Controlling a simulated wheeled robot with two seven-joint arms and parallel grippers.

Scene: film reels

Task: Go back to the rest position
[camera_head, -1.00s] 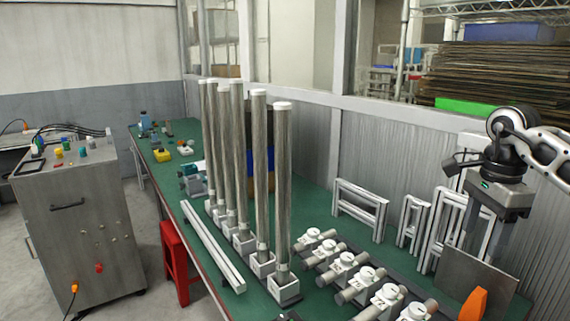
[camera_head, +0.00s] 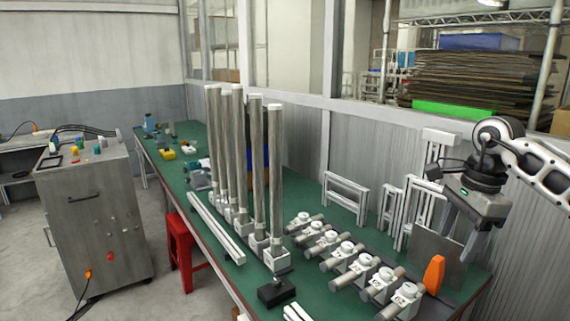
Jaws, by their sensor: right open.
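My right gripper (camera_head: 460,234) is at the right of the head view. It is open and empty, with its fingers pointing down, above the right part of the green table (camera_head: 320,272). It hangs in front of a grey metal plate (camera_head: 428,248) and near an upright orange piece (camera_head: 434,274). The lower ends of the fingers overlap the plate in the picture; I cannot tell the gap. My left gripper is not in view.
Several tall grey columns (camera_head: 276,180) stand in white bases along the table. A row of white valve-like parts (camera_head: 361,265) lies to their right. White frames (camera_head: 345,195) lean by the back wall. A grey cabinet (camera_head: 95,225) and red stool (camera_head: 182,250) stand left.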

